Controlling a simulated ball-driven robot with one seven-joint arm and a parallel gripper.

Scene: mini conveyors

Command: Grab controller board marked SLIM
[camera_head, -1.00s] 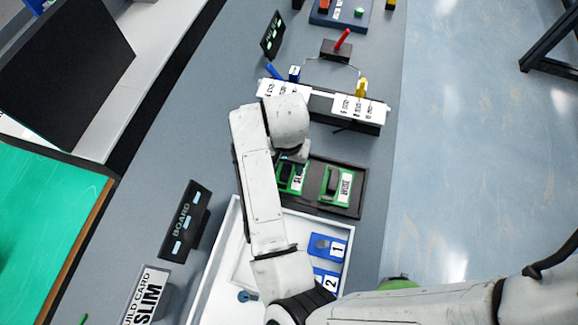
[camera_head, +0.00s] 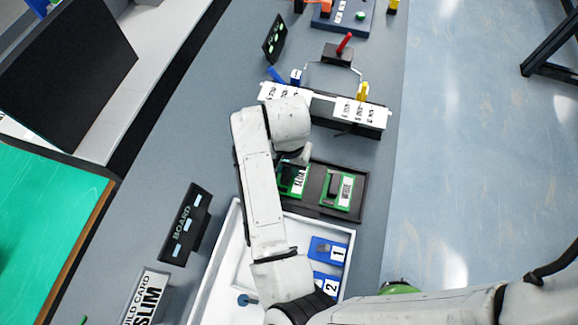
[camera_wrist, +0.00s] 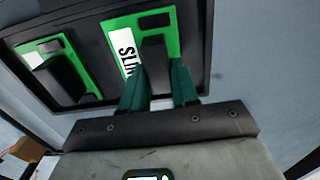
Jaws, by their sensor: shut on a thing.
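The controller board marked SLIM (camera_wrist: 173,40) is green, with a white label and a raised black block. In the wrist view it lies in a dark tray (camera_wrist: 195,88). My gripper (camera_wrist: 158,70) has its two teal fingers on either side of the black block and is shut on it. In the head view the SLIM board (camera_head: 287,184) shows partly at the tray's left, and the gripper is mostly hidden by my arm. A second green board (camera_head: 333,187) with a label lies to its right in the same tray (camera_head: 359,189). No gap under the held board can be made out.
A white tray (camera_head: 229,237) with blue plates numbered 1 and 2 is in front of the dark tray. A black BOARD sign (camera_head: 186,222) and a SLIM build card (camera_head: 148,296) stand to the left. A white-labelled rack (camera_head: 357,110) with coloured pieces stands behind.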

